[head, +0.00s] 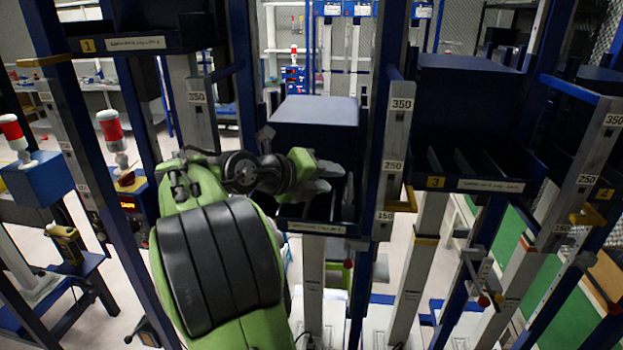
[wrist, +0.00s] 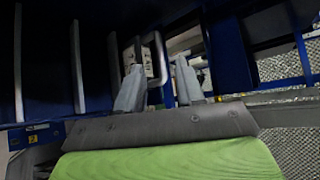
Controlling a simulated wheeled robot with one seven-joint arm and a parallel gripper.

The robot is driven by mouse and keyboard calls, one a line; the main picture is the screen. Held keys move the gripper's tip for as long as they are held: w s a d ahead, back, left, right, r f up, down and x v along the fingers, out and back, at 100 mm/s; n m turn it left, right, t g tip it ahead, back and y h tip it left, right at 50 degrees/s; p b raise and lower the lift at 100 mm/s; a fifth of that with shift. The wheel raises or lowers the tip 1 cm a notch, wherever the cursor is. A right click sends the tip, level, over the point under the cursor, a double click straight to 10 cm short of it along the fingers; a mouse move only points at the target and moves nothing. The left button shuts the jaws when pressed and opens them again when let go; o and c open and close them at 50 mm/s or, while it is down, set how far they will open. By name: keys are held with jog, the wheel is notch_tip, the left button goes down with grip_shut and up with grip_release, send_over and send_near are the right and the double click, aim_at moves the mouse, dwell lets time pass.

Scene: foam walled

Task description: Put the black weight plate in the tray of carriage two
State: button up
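My gripper (head: 328,178) is at the middle carriage, at the end of my green and black arm. Its grey fingers stand apart at the mouth of that carriage's tray (head: 345,230). I cannot make out the black weight plate in either view.
Carriage one's tray (head: 125,44) is high at the left. Carriage three's tray (head: 480,186), with upright dividers, is at the right. Blue and grey posts (head: 395,150) with height marks stand close on both sides of the middle carriage. A red-topped lamp (head: 112,130) stands at the left.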

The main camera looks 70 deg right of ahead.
jog(key=v, duration=0.7)
jog(key=shift+p, duration=0.45)
jog(key=shift+f, duration=0.1)
